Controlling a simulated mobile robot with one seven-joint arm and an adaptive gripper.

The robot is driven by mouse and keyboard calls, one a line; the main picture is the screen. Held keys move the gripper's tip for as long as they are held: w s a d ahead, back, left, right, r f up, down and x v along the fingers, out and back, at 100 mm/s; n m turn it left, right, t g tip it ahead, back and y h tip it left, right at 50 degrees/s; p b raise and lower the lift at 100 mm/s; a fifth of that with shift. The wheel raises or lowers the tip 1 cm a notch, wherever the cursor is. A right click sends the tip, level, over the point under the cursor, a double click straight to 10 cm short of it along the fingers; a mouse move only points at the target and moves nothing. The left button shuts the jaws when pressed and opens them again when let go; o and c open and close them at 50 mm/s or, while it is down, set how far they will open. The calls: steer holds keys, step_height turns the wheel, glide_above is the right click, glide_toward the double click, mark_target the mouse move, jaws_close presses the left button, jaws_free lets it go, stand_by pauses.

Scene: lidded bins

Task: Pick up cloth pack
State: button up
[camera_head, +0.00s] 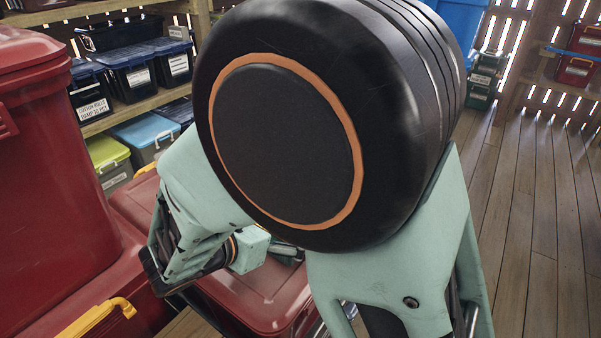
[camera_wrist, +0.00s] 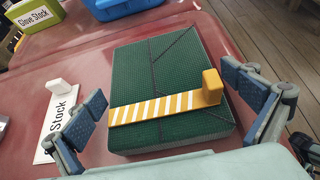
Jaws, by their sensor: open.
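A flat green block with a woven-looking surface and thin dark lines, which looks like the cloth pack (camera_wrist: 165,65), lies on a red lid (camera_wrist: 85,62) in the wrist view. A yellow-and-white striped strip (camera_wrist: 160,108) lies across its nearer part, with a yellow block (camera_wrist: 212,85) at the right end. My gripper (camera_wrist: 165,90) is open, with one blue-padded finger towards the left of the pack and the other towards the right. Nothing is held. I cannot tell whether the fingers touch the pack. In the head view my arm hides most of this area.
In the wrist view a white label (camera_wrist: 60,122) with a white block lies left of the pack, and a blue container (camera_wrist: 120,8) stands behind. In the head view a tall red bin (camera_head: 55,150) stands left, shelved bins (camera_head: 130,70) behind, and clear wooden floor (camera_head: 535,200) right.

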steer(key=c, duration=1.3)
steer(key=shift+r, duration=0.15)
steer(key=shift+r+p, duration=0.75)
step_height(320, 180, up, 2)
steer(key=shift+p, duration=0.85)
steer(key=s+r+p, duration=0.1)
steer(key=r, duration=0.1)
steer(key=s+d+r+p, duration=0.1)
steer(key=s+r+p, duration=0.1)
steer(key=s+d+r+p, duration=0.1)
steer(key=r+p, duration=0.1)
steer(key=shift+s+d, duration=0.15)
steer(key=shift+d, duration=0.1)
steer(key=s+d+r+p, duration=0.3)
steer(key=s+d, duration=0.1)
steer(key=s, duration=0.3)
steer(key=w+d+r+n+t+y, duration=0.15)
steer(key=w+d, duration=0.25)
steer(key=w, duration=0.9)
steer(key=shift+n+y, duration=0.55)
steer(key=w+d, duration=0.2)
steer(key=d, duration=0.1)
steer(key=w+d+r, duration=0.1)
steer(key=w+d, duration=0.2)
steer(key=d, duration=0.1)
steer(key=w+d, duration=0.2)
steer(key=d, duration=0.1)
steer(key=shift+w+d+r+p, duration=0.3)
steer(key=shift+d+p, duration=0.1)
